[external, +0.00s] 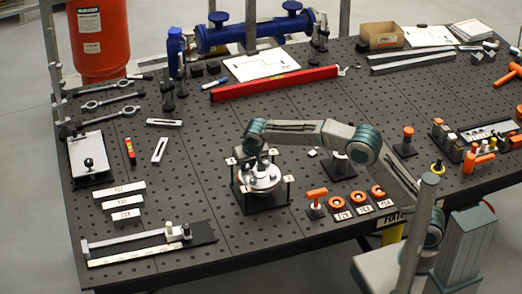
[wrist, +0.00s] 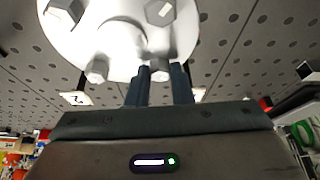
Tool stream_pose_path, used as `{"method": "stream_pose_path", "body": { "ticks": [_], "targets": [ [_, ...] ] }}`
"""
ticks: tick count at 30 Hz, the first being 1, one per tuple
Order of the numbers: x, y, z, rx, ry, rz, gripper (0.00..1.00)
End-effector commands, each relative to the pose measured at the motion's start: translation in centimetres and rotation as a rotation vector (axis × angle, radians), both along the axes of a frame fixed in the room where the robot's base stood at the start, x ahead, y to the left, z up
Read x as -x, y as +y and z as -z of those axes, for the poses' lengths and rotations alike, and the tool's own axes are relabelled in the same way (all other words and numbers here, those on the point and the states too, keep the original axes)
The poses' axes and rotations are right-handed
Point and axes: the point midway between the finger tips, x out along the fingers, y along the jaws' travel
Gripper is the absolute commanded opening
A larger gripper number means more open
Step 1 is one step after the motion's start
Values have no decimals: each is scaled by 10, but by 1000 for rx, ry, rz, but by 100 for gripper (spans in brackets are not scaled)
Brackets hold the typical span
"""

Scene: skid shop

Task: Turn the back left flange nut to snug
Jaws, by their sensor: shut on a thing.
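The round pale flange (external: 262,180) stands on a dark square base among small posts with white tags. In the wrist view the flange (wrist: 125,40) fills the upper left, with several hex nuts at its edge. My gripper (wrist: 160,80) has its two dark fingers on either side of one flange nut (wrist: 160,71) and is shut on it. Another nut (wrist: 97,71) sits to the left of the fingers. In the external view my gripper (external: 257,163) is down at the flange's far side, partly hidden by my wrist. I cannot read which tag marks the held nut.
A sliding gauge (external: 140,242) lies at the front left. The perforated table (external: 215,150) is clear left of the flange.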

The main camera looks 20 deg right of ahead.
Motion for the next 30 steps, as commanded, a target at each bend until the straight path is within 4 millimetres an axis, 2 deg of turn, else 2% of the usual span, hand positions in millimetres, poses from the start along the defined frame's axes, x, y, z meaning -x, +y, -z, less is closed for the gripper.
{"method": "stream_pose_path", "body": {
  "ticks": [1, 8, 9, 11, 12, 19, 23, 26, 30],
  "targets": [
    [-1, 1, -5, -9, -8, -1, 0],
    [-1, 2, -6, -10, -9, -3, 0],
    [-1, 2, -6, -10, -9, -3, 23],
    [-1, 2, -5, -9, -9, -2, 39],
    [-1, 1, -5, -9, -8, -2, 42],
    [0, 1, -3, -4, -4, -2, 42],
    [2, 1, -8, -4, -4, -2, 42],
    [7, 0, -21, -6, -5, -2, 42],
    [19, 0, -50, -8, -6, -4, 42]
  ]
}}
